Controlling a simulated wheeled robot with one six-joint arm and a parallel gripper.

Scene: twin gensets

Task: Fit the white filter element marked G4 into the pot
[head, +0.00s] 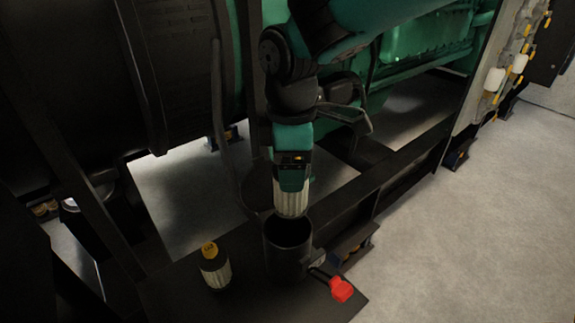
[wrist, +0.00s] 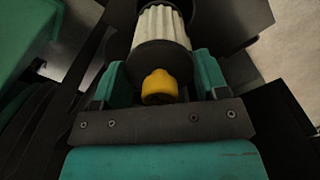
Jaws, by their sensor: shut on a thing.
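My gripper (head: 291,178) points down and is shut on a white pleated filter element (head: 291,204). The element hangs upright, its lower end at or just above the mouth of the black pot (head: 287,262); I cannot tell whether it has entered. In the wrist view my gripper (wrist: 158,82) has its jaws on either side of the element's yellow knob. The white pleats (wrist: 160,30) and dark end cap lie beyond, with the dark pot wall (wrist: 208,20) around or behind them. No G4 mark is readable on the held element.
A second filter element (head: 217,272) with a yellow knob stands on the dark shelf left of the pot. A red-handled lever (head: 341,289) sits at the pot's lower right. Dark frame rails and the green engine (head: 425,40) stand close behind. Open floor lies right.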

